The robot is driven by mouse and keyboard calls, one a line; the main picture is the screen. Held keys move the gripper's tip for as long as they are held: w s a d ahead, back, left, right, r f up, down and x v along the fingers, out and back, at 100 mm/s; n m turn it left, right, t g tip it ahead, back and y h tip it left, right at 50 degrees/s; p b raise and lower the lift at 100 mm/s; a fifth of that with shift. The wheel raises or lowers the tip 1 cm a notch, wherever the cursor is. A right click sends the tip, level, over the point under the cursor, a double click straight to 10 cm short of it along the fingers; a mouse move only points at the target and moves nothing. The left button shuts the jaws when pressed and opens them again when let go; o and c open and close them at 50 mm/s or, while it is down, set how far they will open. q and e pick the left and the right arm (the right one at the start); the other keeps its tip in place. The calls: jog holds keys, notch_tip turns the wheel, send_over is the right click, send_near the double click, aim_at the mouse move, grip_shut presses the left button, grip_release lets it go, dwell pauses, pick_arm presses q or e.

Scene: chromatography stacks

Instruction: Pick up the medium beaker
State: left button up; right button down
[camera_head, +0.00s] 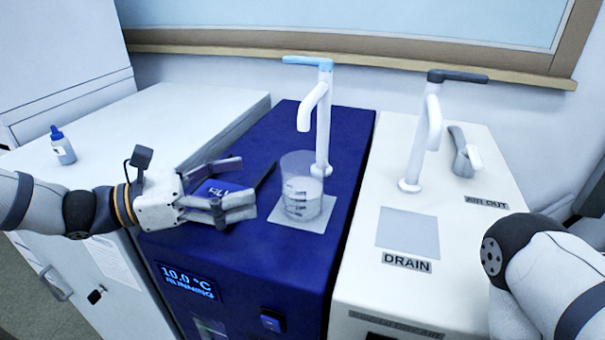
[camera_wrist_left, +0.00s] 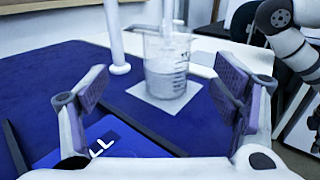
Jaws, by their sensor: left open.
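The medium beaker (camera_head: 301,190) is clear glass with dark graduation marks and holds some liquid. It stands upright on a pale square pad (camera_head: 316,222) on top of the blue unit, below a white tap. My left gripper (camera_head: 243,185) is open and empty, to the left of the beaker and apart from it. In the left wrist view the beaker (camera_wrist_left: 167,70) is ahead, beyond and between the two open fingers (camera_wrist_left: 165,100). My right arm shows at the right edge of the head view, but its gripper is out of view.
The tap with the light blue handle (camera_head: 324,115) rises right behind the beaker. A dark flat panel (camera_head: 218,188) lies under my left gripper on the blue unit (camera_head: 270,255). The white drain unit (camera_head: 380,285) with a second tap (camera_head: 430,135) is to the right. A small bottle (camera_head: 62,148) stands far left.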

aim_at(302, 155)
pick_arm(q)
jog(key=x, duration=0.7)
jog(key=s+x, duration=0.1)
jog(key=x, duration=0.2)
jog(key=shift+w+d+f, duration=0.1)
jog(key=shift+d+f, duration=0.05)
jog(key=shift+d, duration=0.3)
jog(key=shift+a, duration=0.1)
jog(key=c, duration=1.6)
pick_arm(e)
jog(key=shift+s, duration=0.35)
jog(key=shift+r, duration=0.1)
